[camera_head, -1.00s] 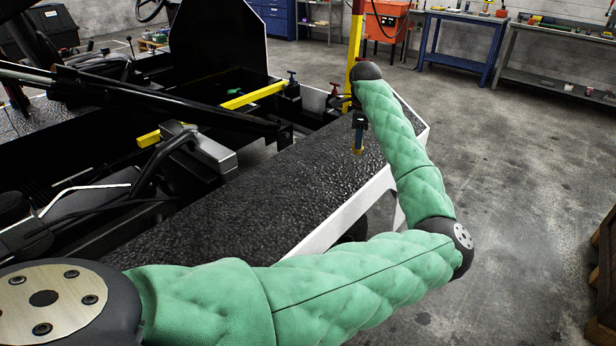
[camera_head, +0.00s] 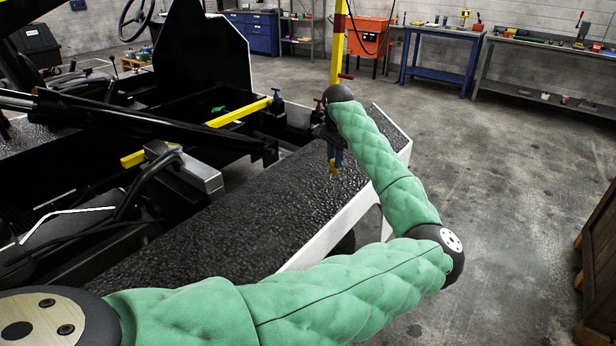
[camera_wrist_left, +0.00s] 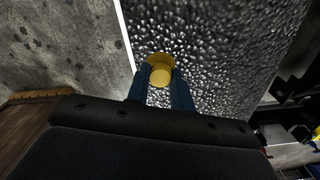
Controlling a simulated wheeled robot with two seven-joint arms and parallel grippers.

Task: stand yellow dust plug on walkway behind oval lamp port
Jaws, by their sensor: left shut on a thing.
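The yellow dust plug (camera_head: 333,168) is between the blue fingertips of my left gripper (camera_head: 335,157), over the far part of the black textured walkway (camera_head: 230,228). In the left wrist view the plug (camera_wrist_left: 160,73) shows as a yellow rim and round face at the tips of the blue fingers (camera_wrist_left: 162,90), with the walkway (camera_wrist_left: 215,50) behind it. The left gripper is shut on it. I cannot tell whether the plug touches the walkway. I cannot make out the oval lamp port. My right gripper is not in view.
A yellow post (camera_head: 337,50) rises behind my left wrist. The walkway has a white outer edge (camera_head: 335,228). Open concrete floor lies right, with a wooden crate (camera_head: 597,260).

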